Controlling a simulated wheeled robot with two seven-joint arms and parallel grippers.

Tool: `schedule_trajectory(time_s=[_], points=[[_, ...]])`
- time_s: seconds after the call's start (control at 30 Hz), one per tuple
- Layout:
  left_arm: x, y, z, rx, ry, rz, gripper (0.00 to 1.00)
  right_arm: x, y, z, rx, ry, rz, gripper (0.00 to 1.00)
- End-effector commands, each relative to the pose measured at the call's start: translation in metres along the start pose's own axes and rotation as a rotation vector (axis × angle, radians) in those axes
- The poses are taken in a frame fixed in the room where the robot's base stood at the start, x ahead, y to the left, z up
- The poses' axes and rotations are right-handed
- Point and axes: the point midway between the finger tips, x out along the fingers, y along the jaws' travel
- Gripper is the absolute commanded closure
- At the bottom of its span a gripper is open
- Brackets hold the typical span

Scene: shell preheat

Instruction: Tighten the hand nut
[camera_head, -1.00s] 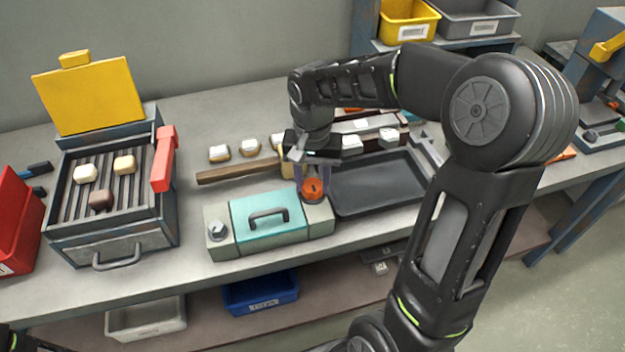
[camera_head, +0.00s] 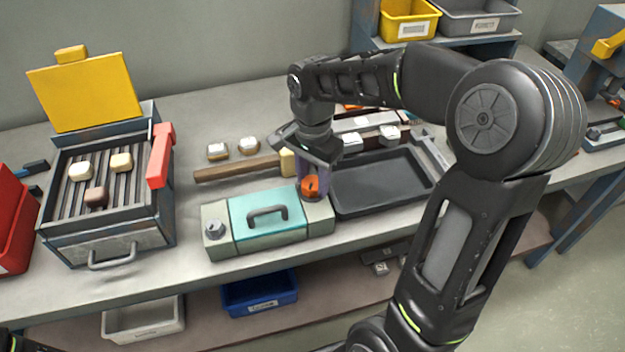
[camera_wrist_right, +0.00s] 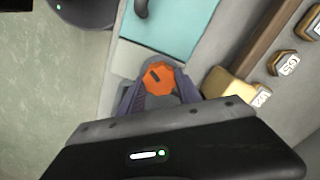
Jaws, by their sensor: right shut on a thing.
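The orange hand nut (camera_head: 310,186) sits on the right end of a grey box with a teal lid (camera_head: 268,215) and a dark handle. My right gripper (camera_head: 312,180) points down over it, its fingers on either side, shut on the nut. In the right wrist view the nut (camera_wrist_right: 158,78) shows a dark slot on top and lies between the two purple-grey fingertips (camera_wrist_right: 160,88). A grey metal knob (camera_head: 214,229) stands on the box's left end. My left gripper does not show.
A grill unit (camera_head: 108,235) with a raised yellow lid and several blocks stands at left. A dark tray (camera_head: 385,185) lies right of the box. Bins sit on the shelf below.

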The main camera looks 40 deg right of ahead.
Motion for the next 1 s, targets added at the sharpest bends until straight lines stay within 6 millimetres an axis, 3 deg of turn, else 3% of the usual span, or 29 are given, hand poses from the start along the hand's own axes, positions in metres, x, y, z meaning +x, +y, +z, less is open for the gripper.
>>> schedule_trajectory(time_s=[1.0], points=[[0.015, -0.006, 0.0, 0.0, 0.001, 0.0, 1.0, 0.0, 0.002, 0.0, 0.909, 0.001, -0.003, 1.0]])
